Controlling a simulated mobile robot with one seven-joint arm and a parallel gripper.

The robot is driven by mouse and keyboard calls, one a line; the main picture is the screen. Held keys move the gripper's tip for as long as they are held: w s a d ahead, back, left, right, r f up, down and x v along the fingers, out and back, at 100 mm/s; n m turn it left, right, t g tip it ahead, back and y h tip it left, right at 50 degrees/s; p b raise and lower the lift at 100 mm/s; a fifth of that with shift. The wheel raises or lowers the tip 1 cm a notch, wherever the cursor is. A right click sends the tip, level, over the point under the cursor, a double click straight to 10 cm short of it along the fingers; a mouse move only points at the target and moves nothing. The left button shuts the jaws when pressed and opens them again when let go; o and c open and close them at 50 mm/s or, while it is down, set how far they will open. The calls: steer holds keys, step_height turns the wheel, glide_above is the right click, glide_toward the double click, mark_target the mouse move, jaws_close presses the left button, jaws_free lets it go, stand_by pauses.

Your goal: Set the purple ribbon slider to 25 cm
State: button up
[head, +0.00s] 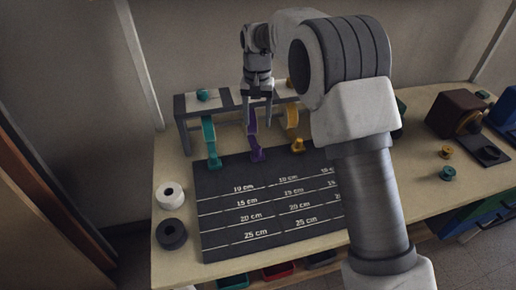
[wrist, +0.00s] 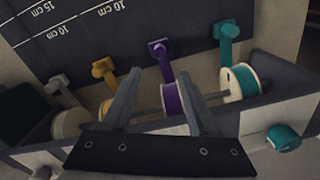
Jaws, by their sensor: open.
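The purple ribbon slider (head: 257,155) sits at the top edge of the dark measuring board (head: 222,183), above the 10 cm line. It also shows in the wrist view (wrist: 159,50), with its purple ribbon running back to a purple spool (wrist: 178,100) in the rack. My gripper (head: 258,118) is open and empty, pointing down above the rack near the purple spool. In the wrist view its two fingers (wrist: 160,75) frame the purple ribbon from either side, apart from the slider. The board has lines marked 10, 15, 20 and 25 cm; my arm hides its right part.
A teal slider (head: 213,161) and a yellow slider (head: 297,145) flank the purple one. The dark rack (head: 187,107) stands behind the board. White (head: 170,194) and black (head: 171,234) rolls lie left of the board. The board below the sliders is clear.

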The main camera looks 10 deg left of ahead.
mark_target(258, 147)
step_height(258, 147, down, 12)
steer(key=shift+r+b, duration=0.1)
steer(key=shift+b, duration=0.5)
steer(key=shift+c, duration=0.2)
jaws_close()
stand_by(0.9)
